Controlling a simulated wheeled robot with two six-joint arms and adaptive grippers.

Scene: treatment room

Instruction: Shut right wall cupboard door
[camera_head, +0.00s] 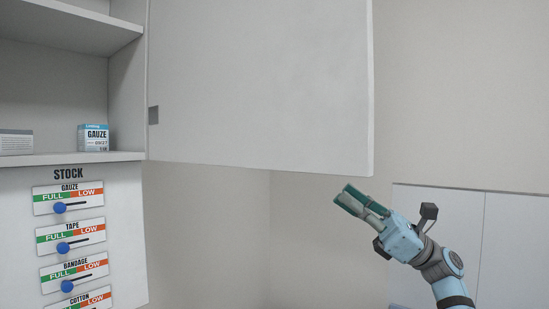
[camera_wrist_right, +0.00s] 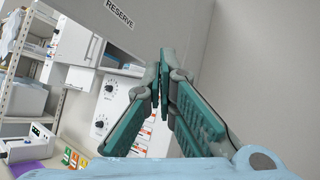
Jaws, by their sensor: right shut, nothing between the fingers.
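The right wall cupboard door (camera_head: 260,80) is a plain pale panel standing open, swung out to the right of the cupboard's shelves in the head view. A small grey fitting (camera_head: 153,115) shows at its left edge. My right gripper (camera_head: 347,198), with green fingers, is shut and empty. In the head view it appears just below the door's lower right corner, and I see no clear contact. In the right wrist view, the gripper (camera_wrist_right: 164,62) points up towards a grey panel (camera_wrist_right: 150,35) labelled RESERVE, apparently the door's other face. My left gripper is not in view.
The open cupboard shelf (camera_head: 70,159) holds a gauze box (camera_head: 93,138) and a grey box (camera_head: 16,142). Below is a STOCK board (camera_head: 125,235) with blue sliders. Pale panels (camera_head: 440,215) stand behind my right arm. A shelving rack (camera_wrist_right: 20,50) shows in the right wrist view.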

